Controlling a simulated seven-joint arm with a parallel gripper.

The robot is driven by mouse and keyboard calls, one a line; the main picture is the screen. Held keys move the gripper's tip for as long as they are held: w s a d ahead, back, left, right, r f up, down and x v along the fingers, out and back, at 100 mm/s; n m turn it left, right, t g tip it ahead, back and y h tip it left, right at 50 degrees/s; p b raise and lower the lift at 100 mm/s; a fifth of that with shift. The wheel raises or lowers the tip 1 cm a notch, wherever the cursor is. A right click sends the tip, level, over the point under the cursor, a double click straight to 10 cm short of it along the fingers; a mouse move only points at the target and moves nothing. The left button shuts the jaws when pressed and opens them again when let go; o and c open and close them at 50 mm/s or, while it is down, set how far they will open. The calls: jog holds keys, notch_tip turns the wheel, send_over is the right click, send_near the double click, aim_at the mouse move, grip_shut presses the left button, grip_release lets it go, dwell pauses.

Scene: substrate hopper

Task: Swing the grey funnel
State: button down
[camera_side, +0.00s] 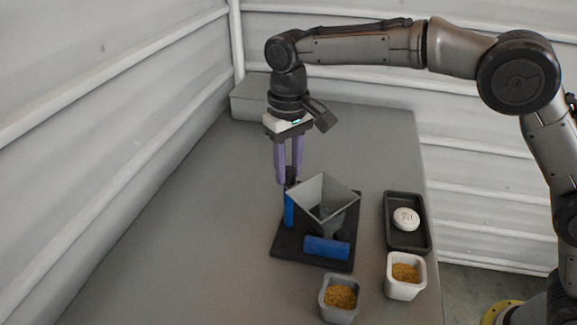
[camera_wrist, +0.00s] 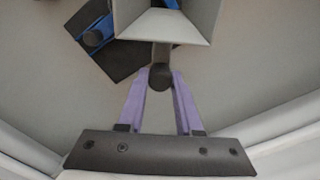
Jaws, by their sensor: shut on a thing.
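The grey funnel (camera_side: 323,199) is a square, open-topped hopper above a black base plate (camera_side: 285,253). My gripper (camera_side: 288,181) points down at the funnel's left side, its purple fingers shut on a dark knob-ended handle (camera_side: 291,174). In the wrist view the round end of the handle (camera_wrist: 161,77) sits between the fingertips of my gripper (camera_wrist: 162,82), with the funnel (camera_wrist: 165,24) just beyond it. The funnel's mouth looks empty from the side; its lower outlet is partly hidden.
Blue blocks (camera_side: 326,247) stand on the base plate's front and left. A grey cup (camera_side: 338,312) and a white cup (camera_side: 404,291) hold yellow-brown grains. A black tray (camera_side: 391,239) holds a white round piece (camera_side: 406,218). The table's left side is clear.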

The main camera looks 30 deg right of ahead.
jog(key=n, duration=0.3)
jog(key=shift+n, duration=0.3)
jog(key=n, duration=0.3)
jog(key=shift+n, duration=0.4)
jog(key=c, duration=0.7)
grip_release()
jog(key=shift+r, duration=3.5)
